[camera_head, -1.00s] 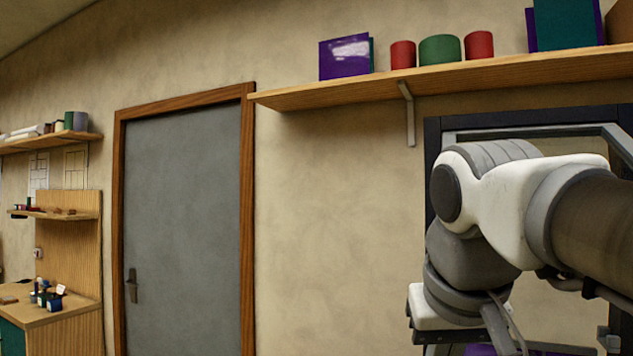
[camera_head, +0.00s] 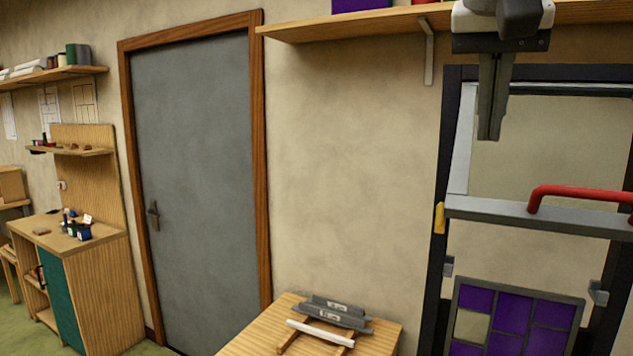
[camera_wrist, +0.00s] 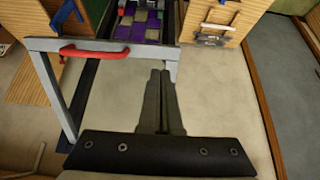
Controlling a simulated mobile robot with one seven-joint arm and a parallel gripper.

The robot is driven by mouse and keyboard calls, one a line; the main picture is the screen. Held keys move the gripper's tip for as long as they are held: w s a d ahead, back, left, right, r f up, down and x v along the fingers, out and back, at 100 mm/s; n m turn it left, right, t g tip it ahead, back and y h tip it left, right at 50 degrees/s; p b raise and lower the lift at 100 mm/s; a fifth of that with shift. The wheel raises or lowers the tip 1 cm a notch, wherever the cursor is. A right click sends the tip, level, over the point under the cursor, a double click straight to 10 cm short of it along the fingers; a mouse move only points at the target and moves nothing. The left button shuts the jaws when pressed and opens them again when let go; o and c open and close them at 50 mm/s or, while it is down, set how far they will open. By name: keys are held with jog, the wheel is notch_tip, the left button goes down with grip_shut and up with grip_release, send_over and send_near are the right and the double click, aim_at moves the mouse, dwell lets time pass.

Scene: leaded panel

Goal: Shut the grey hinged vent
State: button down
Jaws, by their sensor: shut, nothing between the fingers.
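The grey hinged vent (camera_head: 500,209) is a grey frame with a red bar handle (camera_head: 580,194) on its lower rail. It sits in a tall dark frame (camera_head: 436,285) at the right of the head view and appears to stand out from it, open. In the wrist view the vent (camera_wrist: 135,47) and its red handle (camera_wrist: 95,52) show at upper left. My gripper (camera_head: 488,138) is shut and empty, its fingers pointing down, above the grey rail and left of the handle. In the wrist view my gripper's fingertips (camera_wrist: 160,75) are apart from the rail.
A panel of purple and pale panes (camera_head: 511,315) is below the vent. A wooden table (camera_head: 245,345) with grey and white bars stands left of it. A wooden shelf (camera_head: 350,22) runs above. A grey door (camera_head: 195,180) and plain wall lie to the left.

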aim_at(477, 211)
jog(key=x, duration=1.1)
jog(key=shift+w+f, duration=0.2)
jog(key=shift+f, duration=0.1)
jog(key=shift+w+d+f+b, duration=0.1)
jog(key=shift+f+b, duration=0.3)
jog(key=shift+b, duration=0.2)
jog(key=shift+w+d+f+b, duration=0.1)
jog(key=shift+f+b, duration=0.3)
jog(key=shift+b, duration=0.15)
jog(key=w+d+f+t+h+b, duration=0.25)
jog(key=w+f+b, duration=0.35)
jog(key=b, duration=0.4)
jog(key=w+d+f+t+h+b, duration=0.15)
jog(key=w+d+f+b, duration=0.25)
jog(key=f+b, duration=0.5)
jog(key=w+d+f+t+h+b, duration=0.1)
jog(key=w+d+f+t+b, duration=0.1)
jog(key=w+b, duration=0.5)
jog(key=w+d+f+t+h+b, duration=0.1)
jog(key=w+d+f+t+b, duration=0.1)
jog(key=w+d+t+b, duration=0.2)
jog(key=shift+w+d+f+t+b, duration=0.3)
jog(key=shift+w+d+b, duration=1.2)
jog(key=shift+w, duration=0.9)
